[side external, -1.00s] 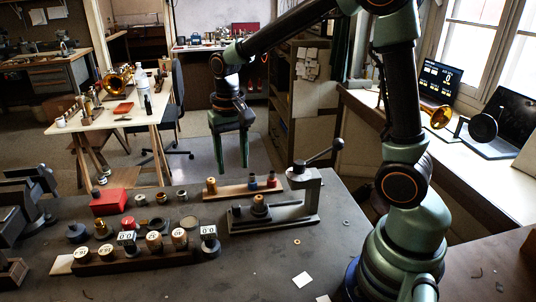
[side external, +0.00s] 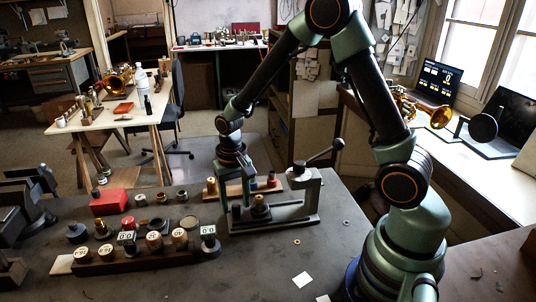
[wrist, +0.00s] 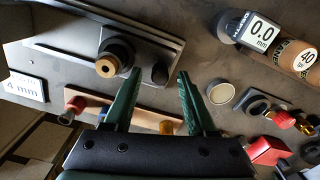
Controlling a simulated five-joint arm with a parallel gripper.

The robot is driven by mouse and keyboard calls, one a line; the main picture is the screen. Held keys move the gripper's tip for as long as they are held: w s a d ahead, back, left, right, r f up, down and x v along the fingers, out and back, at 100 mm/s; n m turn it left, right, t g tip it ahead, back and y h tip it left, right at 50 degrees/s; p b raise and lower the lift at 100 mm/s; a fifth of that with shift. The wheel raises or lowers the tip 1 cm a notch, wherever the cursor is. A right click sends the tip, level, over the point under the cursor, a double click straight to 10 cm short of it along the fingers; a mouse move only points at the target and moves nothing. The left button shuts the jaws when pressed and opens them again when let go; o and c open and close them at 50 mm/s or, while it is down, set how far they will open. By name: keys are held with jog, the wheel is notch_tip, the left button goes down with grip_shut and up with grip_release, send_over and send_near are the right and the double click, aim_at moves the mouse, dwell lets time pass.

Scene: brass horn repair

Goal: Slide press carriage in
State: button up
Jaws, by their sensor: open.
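The press (side external: 300,205) is a grey metal base with an upright frame and a black lever at its right end. On its rail sits the carriage (side external: 260,212), a dark block carrying a round black piece with a brass-coloured top; the wrist view shows this piece (wrist: 113,57) left of my fingertips. A small dark knob (wrist: 160,73) at the carriage's end shows between the fingertips. My gripper (side external: 235,205) is open, pointing down at the left end of the press. Its fingers stand either side of the knob; contact is not clear.
A wooden rack (side external: 228,190) with small coloured pieces lies just behind the press. A dark block rack (side external: 140,258) with labelled cylinders, several loose metal parts and a red box (side external: 109,203) are to the left. The bench front right is mostly clear.

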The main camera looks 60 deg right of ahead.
grip_shut()
dwell(1.4)
